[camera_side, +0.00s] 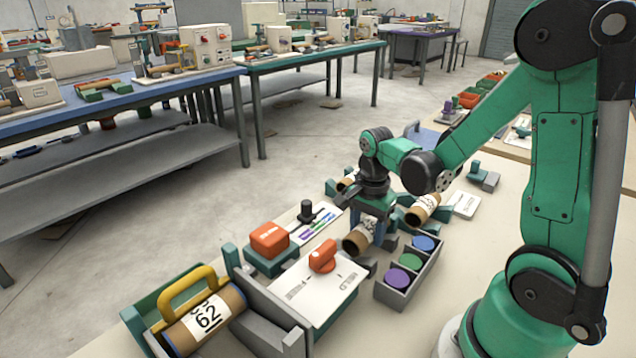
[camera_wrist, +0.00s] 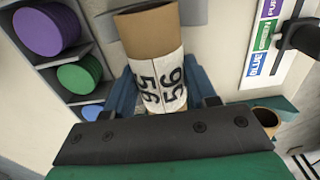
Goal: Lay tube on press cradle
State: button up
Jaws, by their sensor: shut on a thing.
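My gripper (camera_side: 366,222) points down near the middle of the bench in the side view. Its blue fingers are shut on a brown cardboard tube (camera_side: 357,242) with a white label. In the wrist view the held tube (camera_wrist: 152,38) lies between the fingers, and black digits show on its label. Dark grey blocks (camera_side: 391,243) stand close beside the tube; I cannot tell whether it touches them. Which fixture is the press cradle is not clear. Another tube (camera_side: 207,318), labelled 62, lies in a green and grey holder with a yellow handle at the front left.
A tray (camera_side: 395,293) with purple, green and blue discs stands right of the held tube. A panel with an orange knob (camera_side: 322,256) and a red-orange block (camera_side: 269,239) are to the left. Two more tubes (camera_side: 424,207) (camera_side: 347,182) lie behind. A colour-word card (camera_wrist: 266,38) shows at right.

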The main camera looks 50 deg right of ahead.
jog(key=shift+f, duration=0.15)
jog(key=shift+f, duration=0.35)
jog(key=shift+f, duration=0.1)
jog(key=o, duration=1.2)
